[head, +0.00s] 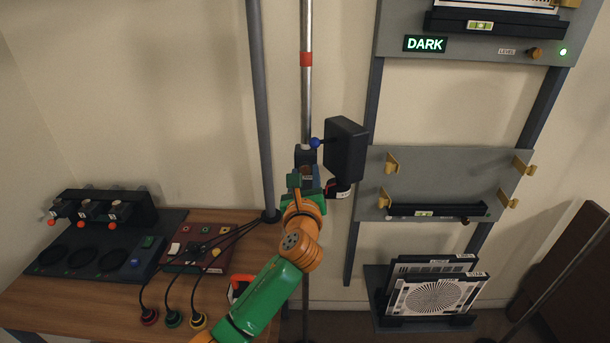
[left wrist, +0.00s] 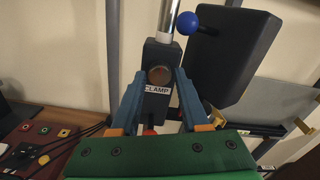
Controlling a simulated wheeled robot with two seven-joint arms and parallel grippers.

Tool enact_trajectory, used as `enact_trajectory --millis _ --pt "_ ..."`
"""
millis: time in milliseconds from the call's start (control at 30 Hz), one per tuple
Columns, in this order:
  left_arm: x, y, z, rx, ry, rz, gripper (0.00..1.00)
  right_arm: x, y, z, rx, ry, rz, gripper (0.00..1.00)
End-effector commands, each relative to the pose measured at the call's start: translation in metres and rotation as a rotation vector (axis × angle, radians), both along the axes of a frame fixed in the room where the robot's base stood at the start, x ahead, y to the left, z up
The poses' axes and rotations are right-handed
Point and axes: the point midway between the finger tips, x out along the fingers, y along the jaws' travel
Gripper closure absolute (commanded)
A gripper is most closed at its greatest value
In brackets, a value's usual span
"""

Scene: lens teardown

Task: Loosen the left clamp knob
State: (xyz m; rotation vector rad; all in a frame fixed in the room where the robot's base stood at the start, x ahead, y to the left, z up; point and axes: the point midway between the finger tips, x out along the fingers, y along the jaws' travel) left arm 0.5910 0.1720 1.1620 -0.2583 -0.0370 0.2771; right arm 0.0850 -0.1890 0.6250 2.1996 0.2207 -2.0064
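The clamp is a dark block (head: 305,154) on a silver pole, with a "CLAMP" label in the left wrist view (left wrist: 158,100). A round brown knob (left wrist: 158,76) shows on the block's near face. My left gripper (head: 302,178) is right at the clamp. In the left wrist view its two blue fingers (left wrist: 160,86) stand on either side of the knob, spread, with small gaps seeming to show beside it. Contact cannot be told for certain. In the head view the arm and gripper hide the knob. My right gripper is not in view.
A black box (head: 345,150) and a blue ball lever (head: 315,142) sit close beside the clamp. A grey panel with brass hooks (head: 440,180) is to the right. A wooden table (head: 75,300) at left holds a dark console, a red board and cables.

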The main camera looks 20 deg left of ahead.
Motion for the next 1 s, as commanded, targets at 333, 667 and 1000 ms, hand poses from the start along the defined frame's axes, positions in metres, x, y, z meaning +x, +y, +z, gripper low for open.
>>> enact_trajectory --millis 333,667,1000 --pt "-0.0002 -0.0002 -0.0002 -0.004 0.000 0.000 1.00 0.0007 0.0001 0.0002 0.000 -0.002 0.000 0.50" --pt "0.0000 0.0001 0.0004 -0.128 -0.036 0.001 1.00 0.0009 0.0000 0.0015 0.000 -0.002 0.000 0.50" --pt "0.0000 0.0002 0.0003 -0.424 -0.122 0.000 1.00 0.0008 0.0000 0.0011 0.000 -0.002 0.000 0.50"
